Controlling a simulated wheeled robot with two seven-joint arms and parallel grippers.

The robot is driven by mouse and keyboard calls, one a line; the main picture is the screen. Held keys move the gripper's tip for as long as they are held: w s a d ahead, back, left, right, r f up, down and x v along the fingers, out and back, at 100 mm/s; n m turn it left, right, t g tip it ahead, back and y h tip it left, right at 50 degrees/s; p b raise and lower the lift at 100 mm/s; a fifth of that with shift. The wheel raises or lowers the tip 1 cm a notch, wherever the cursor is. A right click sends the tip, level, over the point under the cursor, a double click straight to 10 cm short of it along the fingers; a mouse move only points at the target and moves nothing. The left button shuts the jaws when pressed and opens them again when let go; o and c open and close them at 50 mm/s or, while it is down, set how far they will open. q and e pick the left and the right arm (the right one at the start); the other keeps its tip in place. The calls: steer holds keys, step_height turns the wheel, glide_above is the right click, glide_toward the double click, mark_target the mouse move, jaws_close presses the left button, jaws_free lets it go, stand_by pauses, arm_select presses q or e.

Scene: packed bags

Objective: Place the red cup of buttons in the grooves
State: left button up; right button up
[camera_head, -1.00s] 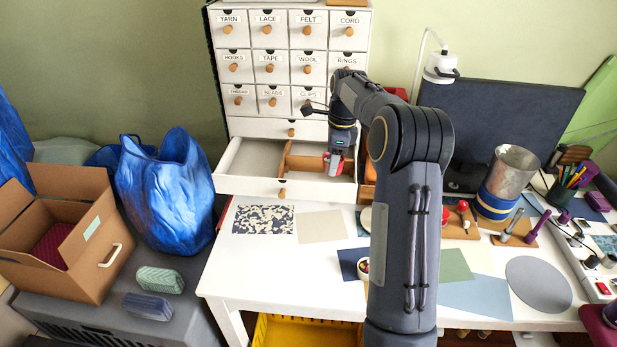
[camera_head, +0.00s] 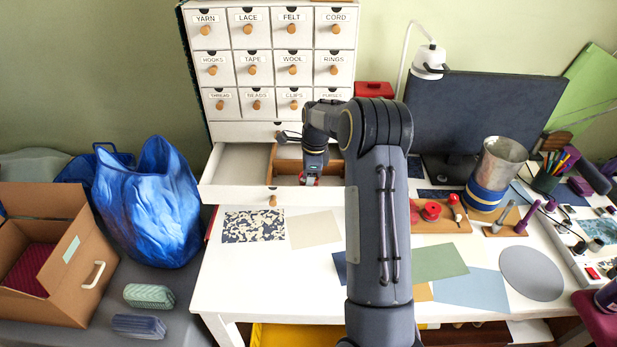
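My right gripper (camera_head: 311,178) is inside the open lower drawer (camera_head: 233,195) of the white cabinet, near the drawer's front wall. It appears shut on a small red object, which looks like the red cup (camera_head: 309,181); it is mostly hidden by the fingers, and I see no buttons in it. A brown wooden divider with compartments (camera_head: 285,163) fills the right part of the drawer; the cup is at its front part. Whether the cup touches the bottom cannot be told. My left gripper is not in view.
The left compartment of the drawer (camera_head: 240,162) is empty. A wooden board with red spools (camera_head: 431,211) stands right of my arm. A metal can (camera_head: 495,170) is farther right. Flat sheets lie on the white table (camera_head: 262,290). A blue bag (camera_head: 150,205) and cardboard box (camera_head: 65,270) are at left.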

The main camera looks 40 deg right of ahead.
steer(key=shift+f, duration=0.15)
steer(key=shift+f, duration=0.2)
steer(key=o, duration=0.7)
steer(key=shift+o, duration=0.2)
steer(key=shift+r, duration=0.1)
